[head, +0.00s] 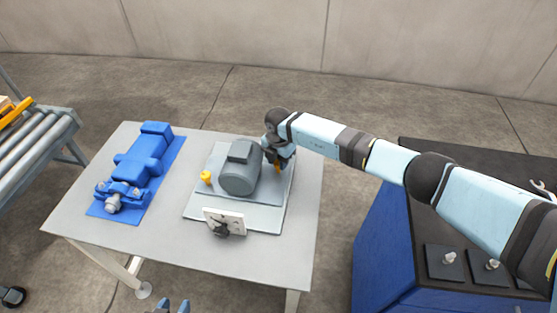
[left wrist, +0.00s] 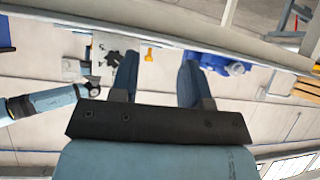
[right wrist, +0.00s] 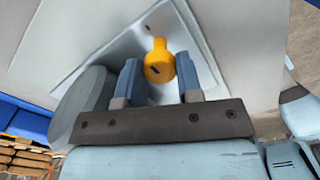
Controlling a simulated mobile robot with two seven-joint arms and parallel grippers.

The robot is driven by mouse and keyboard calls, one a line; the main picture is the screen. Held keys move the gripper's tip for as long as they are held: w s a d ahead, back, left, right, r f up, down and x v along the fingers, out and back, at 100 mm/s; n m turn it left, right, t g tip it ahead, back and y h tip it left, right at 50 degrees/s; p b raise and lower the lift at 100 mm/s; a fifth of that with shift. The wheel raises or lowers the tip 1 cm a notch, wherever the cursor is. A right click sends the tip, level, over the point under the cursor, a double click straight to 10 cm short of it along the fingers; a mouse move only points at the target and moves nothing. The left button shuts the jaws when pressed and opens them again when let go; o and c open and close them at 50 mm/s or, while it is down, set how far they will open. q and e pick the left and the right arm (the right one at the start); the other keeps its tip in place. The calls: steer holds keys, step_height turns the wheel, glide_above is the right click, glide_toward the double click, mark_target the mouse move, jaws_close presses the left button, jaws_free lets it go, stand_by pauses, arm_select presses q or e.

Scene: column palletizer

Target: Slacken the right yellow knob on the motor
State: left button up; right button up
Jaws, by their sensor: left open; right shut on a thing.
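The grey motor (head: 241,168) sits on a light plate (head: 262,217) on the table. The right yellow knob (head: 278,168) is at the motor's right side, mostly hidden by my right gripper (head: 279,158). In the right wrist view the knob (right wrist: 158,62) sits between the fingers of my right gripper (right wrist: 159,68), which is shut on it. The left yellow knob (head: 206,177) stands free at the motor's left side. My left gripper (head: 171,306) is at the bottom edge of the head view, away from the motor. In the left wrist view its fingers (left wrist: 158,75) are apart with nothing between them.
A blue machine (head: 143,165) on a blue mat lies at the left of the table (head: 160,236). A white plate with a dark star-shaped handle (head: 221,229) stands in front of the motor. A blue cabinet (head: 375,235) with a dark top is at the right; a roller conveyor (head: 38,140) is at the left.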

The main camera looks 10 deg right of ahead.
arm_select(q)
steer(key=shift+f, duration=0.15)
arm_select(e)
steer(key=n+b, duration=0.2)
steer(key=n, duration=0.2)
steer(key=shift+n, duration=0.4)
steer(key=n+b, duration=0.1)
steer(key=n, duration=0.1)
steer(key=shift+n+b, duration=0.3)
steer(key=shift+n, duration=0.1)
steer(key=n+b, duration=0.2)
steer(key=n, duration=0.1)
steer(key=shift+n, duration=0.3)
steer(key=n+b, duration=0.1)
steer(key=n, duration=0.1)
steer(key=shift+n, duration=0.3)
steer(key=shift+n+b, duration=0.65)
steer(key=shift+n, duration=0.35)
arm_select(q)
steer(key=f, duration=0.4)
steer(key=shift+w+d+f, duration=0.2)
steer(key=shift+w+d, duration=0.15)
steer(key=shift+w, duration=0.05)
arm_select(e)
steer(key=shift+r+n, duration=0.1)
steer(key=shift+n, duration=0.4)
arm_select(q)
steer(key=shift+b, duration=0.3)
steer(key=shift+d+f, duration=0.1)
